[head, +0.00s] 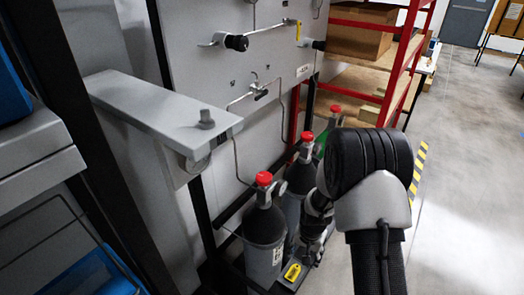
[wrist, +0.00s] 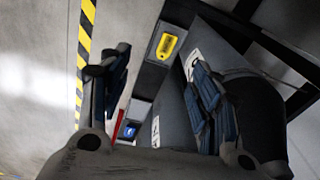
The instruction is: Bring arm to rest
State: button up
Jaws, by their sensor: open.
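My arm stands at the right of the head view, with its large dark joint in front of the gas cylinders. My gripper (wrist: 158,62) is open in the wrist view, its two blue-padded fingers wide apart with nothing between them. In the head view the gripper (head: 315,228) hangs low beside the cylinders, partly hidden by the arm. A dark cylinder with a red cap (head: 264,225) stands left of it. Whether the gripper touches a cylinder cannot be told.
A yellow tag (head: 292,272) lies on the cylinder rack's base; it also shows in the wrist view (wrist: 167,46). A grey shelf (head: 160,105) juts out at left. A red rack (head: 398,75) holds boxes behind. The floor (head: 460,190) at right is clear beyond a yellow-black strip (head: 418,170).

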jog(key=s+r+n+t, duration=0.1)
jog(key=s+r, duration=0.3)
jog(key=r, duration=0.9)
jog(key=s+r+n+t, duration=0.15)
jog(key=s+r, duration=0.25)
jog(key=r, duration=1)
jog(key=s+r+n, duration=0.1)
jog(key=s+r, duration=0.2)
jog(key=s, duration=0.3)
jog(key=s+r+n, duration=0.1)
jog(key=s+r, duration=0.1)
jog(key=s, duration=0.4)
jog(key=s+r+n+t, duration=0.1)
jog(key=s+r, duration=0.2)
jog(key=s, duration=0.3)
jog(key=shift+s+r, duration=0.25)
jog(key=shift+r, duration=0.05)
